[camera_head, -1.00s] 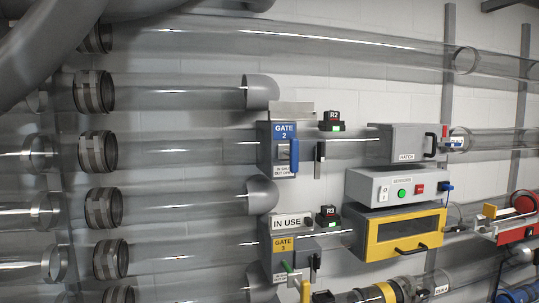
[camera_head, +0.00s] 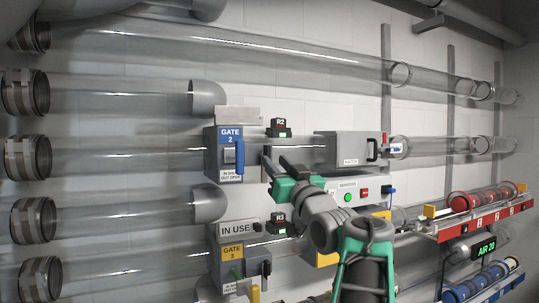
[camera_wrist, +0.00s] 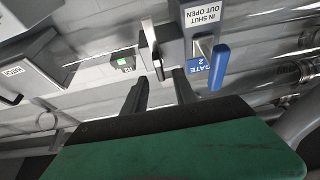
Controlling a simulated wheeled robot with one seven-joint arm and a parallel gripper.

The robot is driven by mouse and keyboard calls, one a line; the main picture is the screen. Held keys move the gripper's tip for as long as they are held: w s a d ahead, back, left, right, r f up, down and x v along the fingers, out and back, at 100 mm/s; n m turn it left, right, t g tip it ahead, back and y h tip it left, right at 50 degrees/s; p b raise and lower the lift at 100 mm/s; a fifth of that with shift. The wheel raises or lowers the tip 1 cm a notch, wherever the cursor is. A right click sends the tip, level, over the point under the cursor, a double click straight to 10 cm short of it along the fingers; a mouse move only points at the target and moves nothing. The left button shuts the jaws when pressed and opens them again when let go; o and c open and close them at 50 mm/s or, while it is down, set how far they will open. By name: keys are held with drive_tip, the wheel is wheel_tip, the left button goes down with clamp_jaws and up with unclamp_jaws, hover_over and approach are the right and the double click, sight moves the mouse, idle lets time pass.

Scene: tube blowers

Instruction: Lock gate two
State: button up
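Gate 2 is a grey box (camera_head: 230,172) with a blue "GATE 2" label, clamped on a clear tube. Its blue handle (camera_head: 239,154) hangs on the front above an "IN SHUT OUT OPEN" label. In the wrist view the handle (camera_wrist: 220,66) stands out, with the picture upside down. A flat lock tab (camera_wrist: 150,46) with a dark edge stands beside the box. My gripper (camera_head: 277,164) is right of the gate in the head view and partly covers the tab there. In the wrist view my gripper (camera_wrist: 161,82) has its fingers apart, empty, just short of the tab.
The R2 unit (camera_head: 278,128) shows a green light above my gripper. The hatch box (camera_head: 346,148) is to the right and the sensor box (camera_head: 348,190) below it. Gate 3 (camera_head: 232,262) with an "IN USE" sign (camera_head: 236,228) is below. Clear tubes run across the wall.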

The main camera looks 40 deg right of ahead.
sight(269, 155)
drive_tip(key=p+x, duration=0.1)
drive_tip(key=x, duration=0.3)
drive_tip(key=shift+w+d+r, duration=0.1)
drive_tip(key=shift+w, duration=0.2)
drive_tip(key=shift+c, duration=0.5)
clamp_jaws()
idle(0.6)
